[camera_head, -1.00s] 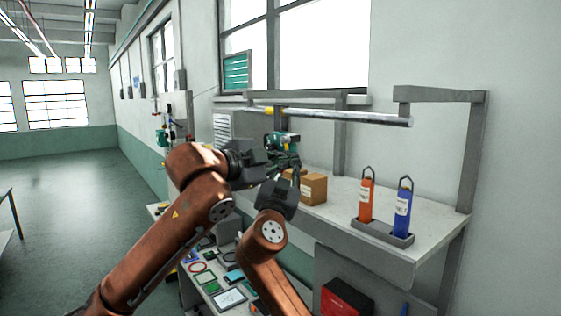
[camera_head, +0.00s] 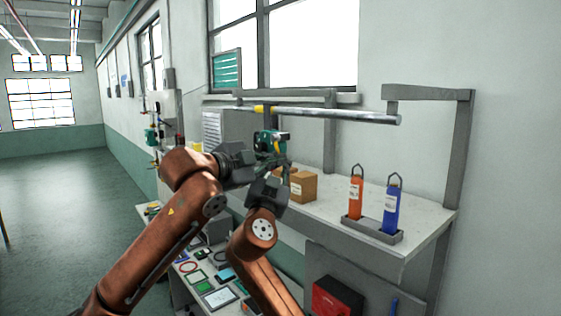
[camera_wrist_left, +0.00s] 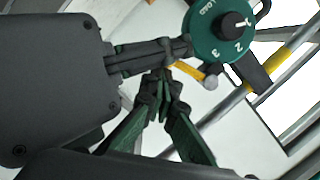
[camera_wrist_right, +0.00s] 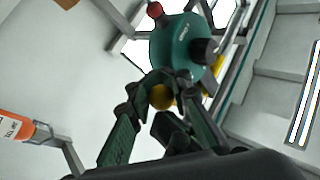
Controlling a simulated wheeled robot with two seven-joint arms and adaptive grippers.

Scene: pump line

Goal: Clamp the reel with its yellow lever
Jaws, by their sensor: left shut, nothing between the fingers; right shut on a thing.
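The green reel (camera_head: 266,142) hangs under the horizontal rail at the bench's back. Its numbered dial (camera_wrist_left: 222,30) faces my left wrist camera. A yellow lever (camera_wrist_left: 188,68) shows beside the reel, partly hidden by fingers. In the right wrist view, a round yellow knob (camera_wrist_right: 160,97) sits between the fingers of my right gripper (camera_wrist_right: 166,86), just below the reel's green body (camera_wrist_right: 178,48). That gripper is shut on it. My left gripper (camera_wrist_left: 163,77) is shut and empty, close beneath the reel. In the head view my grippers overlap there.
The grey rail (camera_head: 345,115) has a yellow collar (camera_head: 262,110). Cardboard boxes (camera_head: 301,186) stand close right of my grippers. Bench space between boxes and tray is free.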

